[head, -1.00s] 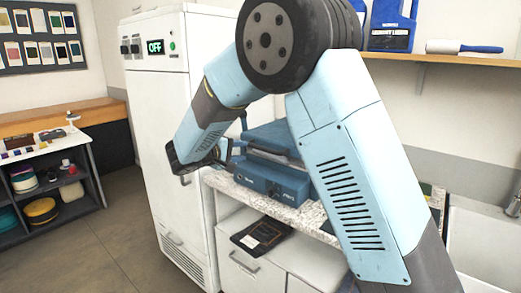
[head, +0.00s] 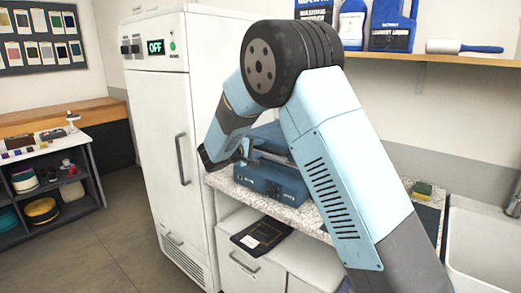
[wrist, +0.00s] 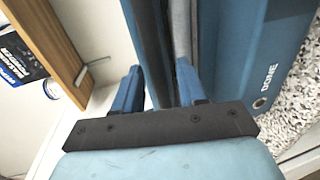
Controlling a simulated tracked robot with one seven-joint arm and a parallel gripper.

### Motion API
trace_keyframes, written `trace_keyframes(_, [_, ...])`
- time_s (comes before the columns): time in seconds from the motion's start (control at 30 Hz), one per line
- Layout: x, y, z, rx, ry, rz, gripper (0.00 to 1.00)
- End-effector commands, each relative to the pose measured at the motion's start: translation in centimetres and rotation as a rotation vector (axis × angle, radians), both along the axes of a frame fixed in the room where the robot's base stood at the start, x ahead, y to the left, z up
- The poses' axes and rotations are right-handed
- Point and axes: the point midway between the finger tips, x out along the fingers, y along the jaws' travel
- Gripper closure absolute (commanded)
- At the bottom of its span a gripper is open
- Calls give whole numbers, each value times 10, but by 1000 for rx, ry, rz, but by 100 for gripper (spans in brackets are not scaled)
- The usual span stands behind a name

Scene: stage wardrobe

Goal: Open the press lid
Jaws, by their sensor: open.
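The blue press stands on the speckled counter (head: 222,183), partly behind my arm. Its base (head: 262,183) faces the front, and its lid (head: 268,135) lies above it with a dark gap between. In the wrist view the base (wrist: 245,60) bears the word DONE, and the lid (wrist: 129,18) runs along the left. My gripper (head: 243,150) is at the front left edge of the lid. In the wrist view my gripper (wrist: 160,88) is open, its fingers on either side of the lid's dark edge. I cannot tell whether they touch it.
A tall white cabinet (head: 150,100) with an OFF display stands close on the left. A shelf (head: 440,58) with detergent bottles is above, and it also shows in the wrist view (wrist: 45,45). A sink (head: 490,245) is at the right. A dark tablet-like item (head: 262,235) lies below the counter.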

Motion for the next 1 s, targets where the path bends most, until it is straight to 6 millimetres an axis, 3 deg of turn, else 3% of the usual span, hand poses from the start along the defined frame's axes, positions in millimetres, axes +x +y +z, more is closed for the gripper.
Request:
trace_keyframes(0.2, [11,-9,-2,1,-1,1,59])
trace_keyframes(0.5, [12,-10,-3,1,-1,0,59])
trace_keyframes(0.93, [12,-10,-4,0,1,-1,100])
trace_keyframes(1.0, [12,-10,-4,1,2,-1,100])
